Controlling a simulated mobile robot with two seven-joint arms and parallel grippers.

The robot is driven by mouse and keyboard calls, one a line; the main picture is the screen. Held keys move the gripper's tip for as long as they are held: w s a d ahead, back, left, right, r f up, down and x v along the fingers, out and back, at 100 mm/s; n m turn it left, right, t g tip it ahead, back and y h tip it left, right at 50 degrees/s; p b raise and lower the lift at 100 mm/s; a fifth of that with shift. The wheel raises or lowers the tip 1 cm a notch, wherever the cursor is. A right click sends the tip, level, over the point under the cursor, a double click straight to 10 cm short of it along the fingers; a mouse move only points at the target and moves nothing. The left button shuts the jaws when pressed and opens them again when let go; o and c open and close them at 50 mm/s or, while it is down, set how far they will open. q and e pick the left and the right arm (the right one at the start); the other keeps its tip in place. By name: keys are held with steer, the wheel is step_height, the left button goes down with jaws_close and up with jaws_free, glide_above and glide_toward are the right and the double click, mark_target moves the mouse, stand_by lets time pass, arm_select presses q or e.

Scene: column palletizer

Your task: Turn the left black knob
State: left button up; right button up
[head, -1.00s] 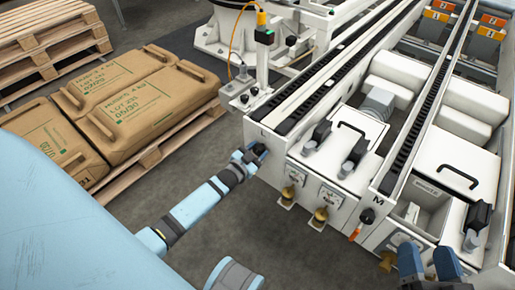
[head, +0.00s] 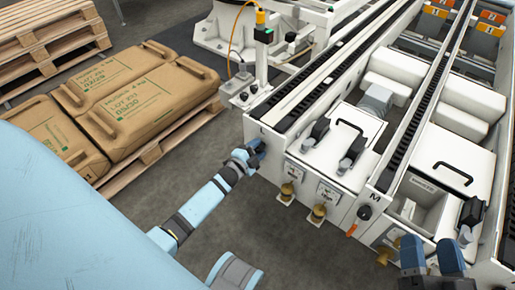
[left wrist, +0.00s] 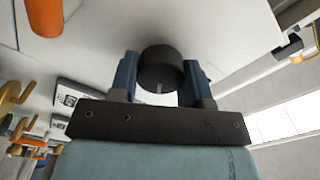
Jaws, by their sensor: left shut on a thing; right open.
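The left black knob (left wrist: 160,66) is a round dark cylinder on the white machine's end face. In the left wrist view it sits between the two blue fingers of my left gripper (left wrist: 158,80), which is shut on it. A pale mark shows on the knob's front. In the head view my left gripper (head: 256,152) is at the left corner of the machine and hides the knob. A second black knob (head: 365,212) is below the letter M, further right. My right gripper (head: 432,254) is open and empty at the lower right, in front of the machine.
Two brass fittings (head: 319,212) stick out of the end face right of my left gripper. A pallet (head: 160,150) with brown sacks (head: 130,90) stands at the left. The grey floor between is clear.

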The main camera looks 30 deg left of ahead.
stand_by(0.4)
arm_select(q)
steer(key=o, duration=0.9)
steer(key=shift+s+a+p, duration=0.2)
steer(key=shift+s+p, duration=0.4)
steer(key=shift+s, duration=1.7)
steer(key=shift+s+a+p, duration=0.15)
steer(key=shift+s+p, duration=0.4)
steer(key=shift+s, duration=1.75)
steer(key=shift+s+a+p, duration=0.2)
steer(key=shift+s+p, duration=0.4)
steer(key=shift+s, duration=1.7)
arm_select(e)
steer(key=shift+w+d+f+h, duration=0.1)
steer(key=shift+d+f+h, duration=0.05)
steer(key=shift+d+h, duration=0.55)
steer(key=shift+a, duration=0.15)
